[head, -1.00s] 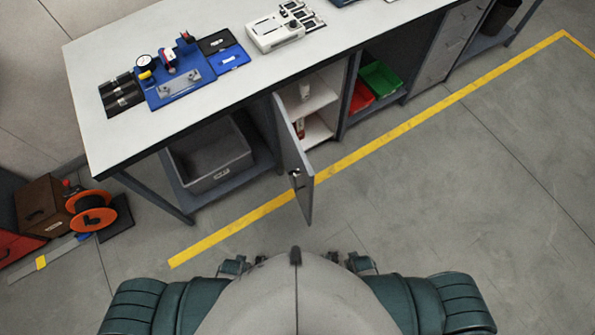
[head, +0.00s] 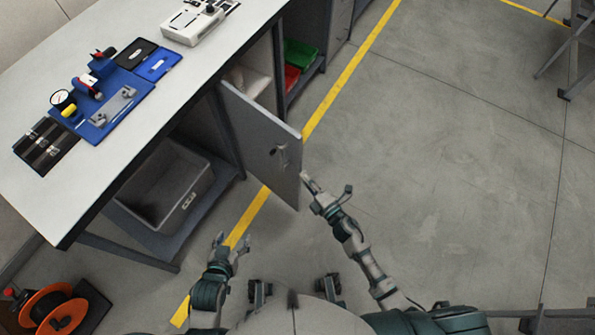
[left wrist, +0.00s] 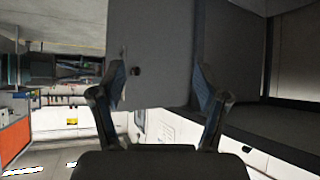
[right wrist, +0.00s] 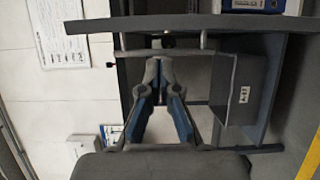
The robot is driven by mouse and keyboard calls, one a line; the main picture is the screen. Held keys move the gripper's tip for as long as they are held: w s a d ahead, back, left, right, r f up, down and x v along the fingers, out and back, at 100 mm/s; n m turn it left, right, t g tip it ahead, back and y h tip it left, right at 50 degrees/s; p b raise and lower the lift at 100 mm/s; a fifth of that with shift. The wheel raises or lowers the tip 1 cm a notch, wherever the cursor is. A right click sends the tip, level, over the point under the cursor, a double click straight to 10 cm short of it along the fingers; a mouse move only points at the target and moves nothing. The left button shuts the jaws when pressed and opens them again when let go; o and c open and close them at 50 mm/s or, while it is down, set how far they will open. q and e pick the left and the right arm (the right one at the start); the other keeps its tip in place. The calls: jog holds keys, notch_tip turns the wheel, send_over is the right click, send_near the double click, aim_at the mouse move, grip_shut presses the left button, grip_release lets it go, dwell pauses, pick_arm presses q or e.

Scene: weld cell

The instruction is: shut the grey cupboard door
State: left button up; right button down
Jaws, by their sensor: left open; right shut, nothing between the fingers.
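The grey cupboard door (head: 255,130) stands open, swung out from under the bench. Its outer face and handle (head: 280,153) show in the head view. My right gripper (head: 308,180) is shut and empty, close beside the door's free edge. In the right wrist view, its fingertips (right wrist: 160,62) overlap the bar handle (right wrist: 130,53), with the door edge-on (right wrist: 180,25) above; contact cannot be told. My left gripper (head: 232,243) is open and empty, apart from the door on its outer side. A grey panel, apparently the door (left wrist: 158,50), lies beyond its fingers (left wrist: 162,80).
The cupboard interior (head: 250,82) is partly hidden behind the door. A grey tote (head: 165,185) sits on the shelf left of it. Red (head: 291,77) and green (head: 299,54) bins stand to the right. Open floor (head: 430,170) lies right of the yellow line. A cable reel (head: 55,312) is at lower left.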

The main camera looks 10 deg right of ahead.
aim_at(290, 158)
pick_arm(q)
jog(key=w+r+t, duration=0.1)
jog(key=w+r+t+b, duration=0.1)
jog(key=w, duration=0.1)
jog(key=shift+d+r+t+h, duration=0.3)
jog(key=shift+d+r+h, duration=0.05)
jog(key=shift+h, duration=0.05)
pick_arm(e)
jog(key=x, duration=1)
jog(key=shift+s+a, duration=0.1)
jog(key=shift+s, duration=0.05)
pick_arm(q)
jog(key=shift+w+d, duration=0.1)
jog(key=shift+d, duration=0.05)
